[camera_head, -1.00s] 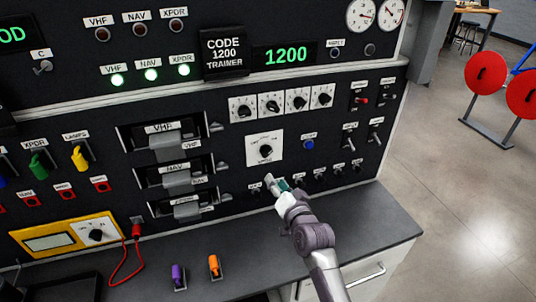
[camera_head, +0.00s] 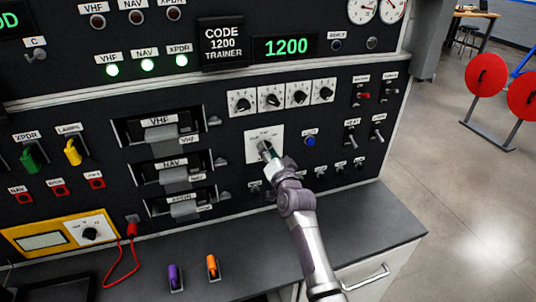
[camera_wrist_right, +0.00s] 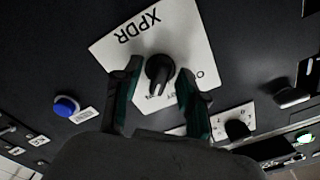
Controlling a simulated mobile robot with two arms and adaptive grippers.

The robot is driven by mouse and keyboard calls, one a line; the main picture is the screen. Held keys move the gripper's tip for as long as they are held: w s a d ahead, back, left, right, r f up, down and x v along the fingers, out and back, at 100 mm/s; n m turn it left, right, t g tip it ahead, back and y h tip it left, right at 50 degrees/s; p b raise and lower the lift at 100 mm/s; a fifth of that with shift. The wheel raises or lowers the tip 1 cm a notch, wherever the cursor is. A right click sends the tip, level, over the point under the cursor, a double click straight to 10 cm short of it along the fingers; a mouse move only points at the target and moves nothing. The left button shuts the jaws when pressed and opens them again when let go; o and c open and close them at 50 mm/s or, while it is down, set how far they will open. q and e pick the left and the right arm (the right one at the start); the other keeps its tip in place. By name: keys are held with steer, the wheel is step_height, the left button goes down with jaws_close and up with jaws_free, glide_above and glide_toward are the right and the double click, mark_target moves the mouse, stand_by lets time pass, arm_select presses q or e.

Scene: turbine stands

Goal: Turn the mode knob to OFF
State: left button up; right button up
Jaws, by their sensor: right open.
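The mode knob (camera_wrist_right: 160,72) is a black pointer knob on a white square plate (camera_wrist_right: 186,32) marked XPDR, seen in the right wrist view. Its other position labels are partly hidden by the knob and my fingers. In the head view the plate (camera_head: 251,147) shows right of the VHF and NAV units, with the knob hidden behind my gripper. My right gripper (camera_head: 265,149) is in front of the plate. In the right wrist view its open fingers (camera_wrist_right: 155,88) stand on either side of the knob, with gaps between. My left gripper is not in view.
A row of white-plated dials (camera_head: 271,97) sits above the mode knob. A blue button (camera_head: 310,141) and toggle switches (camera_head: 350,140) are to its right. The grey counter (camera_head: 350,225) below holds a purple and an orange switch.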

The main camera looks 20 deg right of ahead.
steer(key=shift+w, duration=0.3)
steer(key=shift+r, duration=0.1)
stand_by(0.3)
